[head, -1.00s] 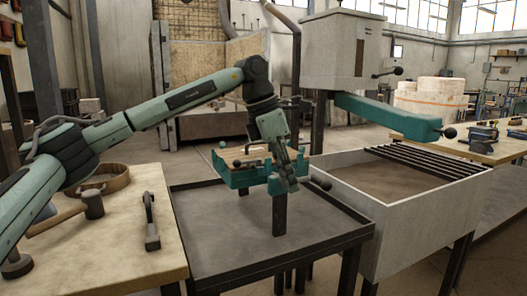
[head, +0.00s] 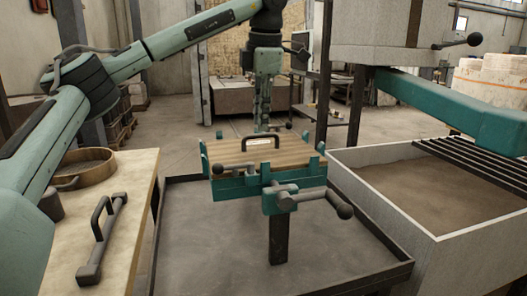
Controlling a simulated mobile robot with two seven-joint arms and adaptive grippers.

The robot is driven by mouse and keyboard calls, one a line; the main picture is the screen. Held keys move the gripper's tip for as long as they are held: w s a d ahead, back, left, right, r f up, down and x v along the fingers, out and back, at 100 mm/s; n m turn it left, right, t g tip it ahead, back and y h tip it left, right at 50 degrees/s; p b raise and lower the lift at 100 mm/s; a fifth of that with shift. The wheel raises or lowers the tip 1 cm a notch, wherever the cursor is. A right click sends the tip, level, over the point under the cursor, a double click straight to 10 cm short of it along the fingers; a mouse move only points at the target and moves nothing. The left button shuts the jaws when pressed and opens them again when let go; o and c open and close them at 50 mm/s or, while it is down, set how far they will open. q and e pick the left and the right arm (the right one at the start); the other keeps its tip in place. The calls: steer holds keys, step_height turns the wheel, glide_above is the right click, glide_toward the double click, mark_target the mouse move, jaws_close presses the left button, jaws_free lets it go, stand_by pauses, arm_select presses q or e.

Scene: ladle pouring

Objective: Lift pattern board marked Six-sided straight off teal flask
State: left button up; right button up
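A teal flask (head: 235,187) stands on a dark post over a grey tray table, in the middle of the head view. A wooden pattern board (head: 290,156) lies in its top, with a dark arched handle and a small pale label too small to read. Teal lugs stand around the board's edge. A clamp with a dark ball-ended lever (head: 318,197) sits on the flask's front. My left gripper (head: 263,127) points down at the far side of the flask, above or behind the board. Its fingers show edge-on, and their gap is unclear. My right gripper is out of view.
The grey tray table (head: 205,262) has a raised rim and free room around the post. A sand bin (head: 385,200) with a slatted top stands at right, under a teal machine arm (head: 450,105). A workbench (head: 130,175) at left holds a sieve and a handled bar.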

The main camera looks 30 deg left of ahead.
mark_target(261, 135)
arm_select(q)
steer(key=f, duration=0.5)
steer(key=shift+w+a+f, duration=0.1)
steer(key=shift+w+a, duration=0.2)
steer(key=shift+w, duration=0.1)
steer(key=shift+c, duration=0.6)
jaws_close()
